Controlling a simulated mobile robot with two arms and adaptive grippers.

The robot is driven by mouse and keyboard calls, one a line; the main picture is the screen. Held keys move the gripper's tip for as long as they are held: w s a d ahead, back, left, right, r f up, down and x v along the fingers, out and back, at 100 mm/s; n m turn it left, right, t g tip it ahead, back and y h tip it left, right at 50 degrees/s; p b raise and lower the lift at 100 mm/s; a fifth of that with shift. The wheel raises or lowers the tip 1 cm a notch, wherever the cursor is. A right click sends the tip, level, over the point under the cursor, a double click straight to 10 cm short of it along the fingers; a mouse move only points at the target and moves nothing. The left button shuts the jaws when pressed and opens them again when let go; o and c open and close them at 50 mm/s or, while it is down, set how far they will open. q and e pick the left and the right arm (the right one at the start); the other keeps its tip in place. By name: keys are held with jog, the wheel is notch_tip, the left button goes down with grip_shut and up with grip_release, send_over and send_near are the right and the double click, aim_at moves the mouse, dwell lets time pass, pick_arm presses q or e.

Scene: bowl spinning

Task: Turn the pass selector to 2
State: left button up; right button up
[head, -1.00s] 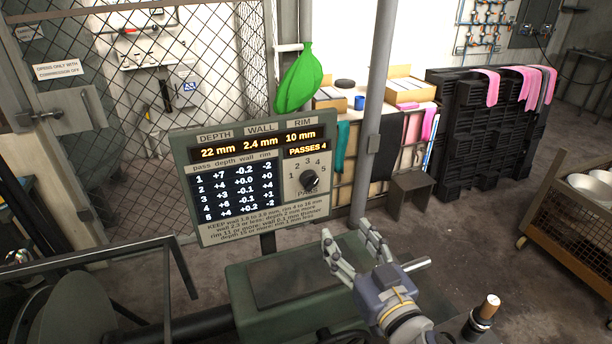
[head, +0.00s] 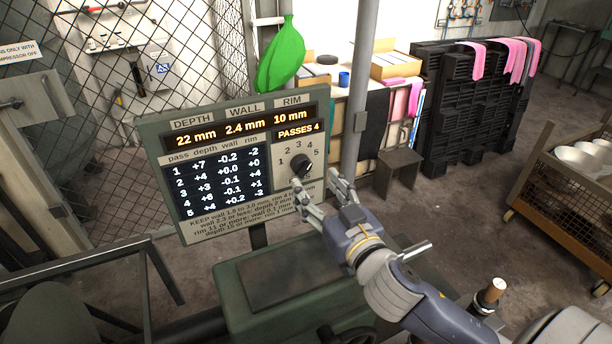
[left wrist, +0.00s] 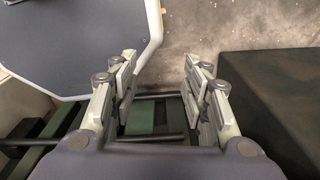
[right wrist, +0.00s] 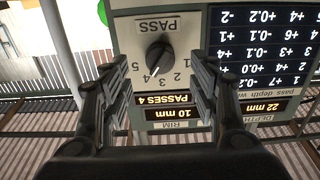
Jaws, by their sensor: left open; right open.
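The pass selector is a black round knob (head: 299,165) on the green-framed display panel (head: 152,135), ringed by the numbers 1 to 5. The panel reads PASSES 4. In the right wrist view the knob (right wrist: 159,57) appears upside down, with its white mark toward 4. My right gripper (head: 318,189) is open and empty, just below and right of the knob in the head view. In the right wrist view its fingers (right wrist: 161,85) stand apart on either side of the dial, and no contact shows. My left gripper (left wrist: 160,85) is open and empty, seen only in its wrist view.
A green machine body (head: 270,275) lies below the panel. A grey pole (head: 362,95) rises behind my right gripper. A wire-sided cart (head: 565,205) with metal bowls stands at the right. A mesh fence (head: 75,100) stands behind the panel.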

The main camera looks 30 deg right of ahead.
aim_at(306, 172)
jog(key=w+p, duration=0.1)
jog(key=w, duration=0.1)
jog(key=w+p, duration=0.1)
jog(key=w, duration=0.1)
jog(key=shift+w+d+r, duration=0.1)
jog(key=shift+w+r, duration=0.1)
jog(key=shift+w, duration=0.05)
jog(key=shift+w+f, duration=0.1)
jog(key=shift+w, duration=0.5)
pick_arm(q)
jog(key=shift+w+r, duration=0.9)
jog(key=shift+r, duration=0.2)
pick_arm(e)
jog(key=c, duration=1.1)
